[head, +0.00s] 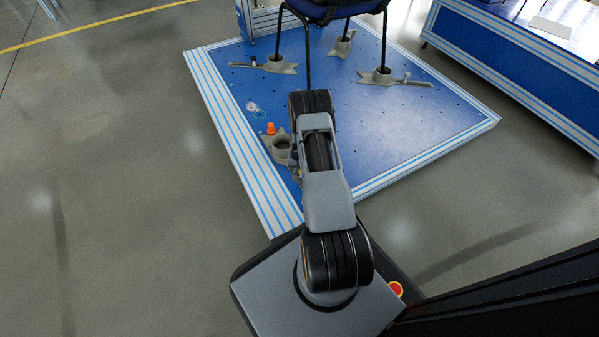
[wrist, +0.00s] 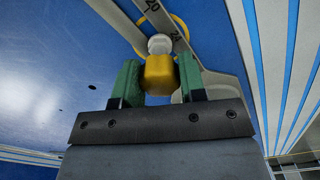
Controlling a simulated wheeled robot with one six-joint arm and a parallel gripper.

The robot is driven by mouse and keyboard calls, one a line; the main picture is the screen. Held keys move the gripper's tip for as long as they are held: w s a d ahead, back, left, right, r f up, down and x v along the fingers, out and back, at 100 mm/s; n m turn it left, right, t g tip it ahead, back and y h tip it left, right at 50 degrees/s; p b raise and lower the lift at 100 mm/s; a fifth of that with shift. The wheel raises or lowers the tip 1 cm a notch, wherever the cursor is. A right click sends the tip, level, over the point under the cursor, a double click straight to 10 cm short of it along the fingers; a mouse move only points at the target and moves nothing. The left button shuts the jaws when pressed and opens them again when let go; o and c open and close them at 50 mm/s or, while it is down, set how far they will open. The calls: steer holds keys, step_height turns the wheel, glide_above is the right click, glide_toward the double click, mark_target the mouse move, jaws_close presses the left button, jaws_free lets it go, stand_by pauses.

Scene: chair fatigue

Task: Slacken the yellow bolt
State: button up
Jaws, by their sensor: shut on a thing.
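The yellow bolt (wrist: 159,74) shows in the wrist view, with a white rounded part (wrist: 160,44) just above it. My gripper (wrist: 158,82) is shut on the yellow bolt, with one green finger at each side of it. Above them a grey slotted bar with number marks (wrist: 150,15) crosses the view, with a yellow ring (wrist: 181,27) around that area. In the head view my arm hides the gripper and most of the bolt area. The grey clamp foot (head: 282,148) shows beside my arm, on the platform's near left part.
The blue platform (head: 390,130) with striped edges carries more grey clamp feet (head: 272,65) around the chair's legs. The dark chair (head: 335,8) stands at the back. An orange piece (head: 271,128) is near the near clamp foot. A blue bench (head: 520,55) is at right. Floor at left is clear.

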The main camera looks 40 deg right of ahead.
steer(key=shift+n, duration=0.7)
steer(key=o, duration=0.6)
